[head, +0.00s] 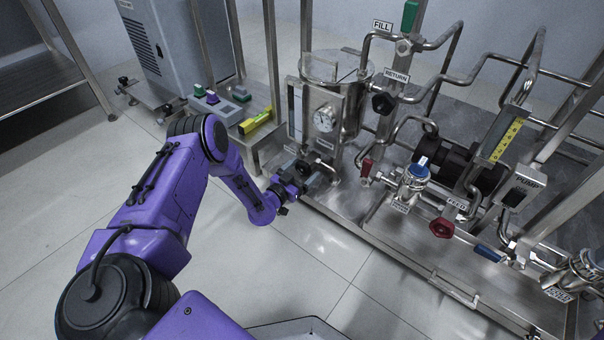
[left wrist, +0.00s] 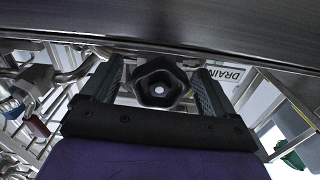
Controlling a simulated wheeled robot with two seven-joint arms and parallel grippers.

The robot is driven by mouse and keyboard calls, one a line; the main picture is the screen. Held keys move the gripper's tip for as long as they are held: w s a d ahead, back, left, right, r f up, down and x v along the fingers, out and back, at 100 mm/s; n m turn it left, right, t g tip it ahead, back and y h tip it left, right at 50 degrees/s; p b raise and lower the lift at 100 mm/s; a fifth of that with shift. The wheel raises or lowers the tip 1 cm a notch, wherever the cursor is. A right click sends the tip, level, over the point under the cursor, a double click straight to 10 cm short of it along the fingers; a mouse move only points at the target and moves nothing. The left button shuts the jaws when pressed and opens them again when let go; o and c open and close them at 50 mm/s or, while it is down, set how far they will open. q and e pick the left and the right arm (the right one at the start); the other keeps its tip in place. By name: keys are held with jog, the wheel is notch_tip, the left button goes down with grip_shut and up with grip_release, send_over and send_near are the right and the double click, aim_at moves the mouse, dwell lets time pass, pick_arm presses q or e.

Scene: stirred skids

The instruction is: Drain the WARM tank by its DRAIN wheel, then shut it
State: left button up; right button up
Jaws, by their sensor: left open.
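The black DRAIN wheel (left wrist: 160,82) shows in the left wrist view as a five-sided knob with a bright centre. The DRAIN label (left wrist: 230,74) is beside it, partly covered by a finger. My left gripper (left wrist: 157,90) is open, with one finger on each side of the wheel; I see gaps between them and it. In the head view my left gripper (head: 304,178) is low in front of a steel tank (head: 350,75) with a round dial gauge (head: 325,118). There the gripper hides the wheel. No WARM label is readable. My right gripper is out of view.
Right of the tank are a black RETURN wheel (head: 383,103), a red FEED wheel (head: 442,228), a red-handled valve (head: 366,168) and many pipes. A yellow level (head: 255,122) lies on a bench at the left. The floor (head: 300,260) in front of the skid is clear.

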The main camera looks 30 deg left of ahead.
pick_arm(q)
jog(key=c, duration=1)
jog(key=shift+c, duration=0.2)
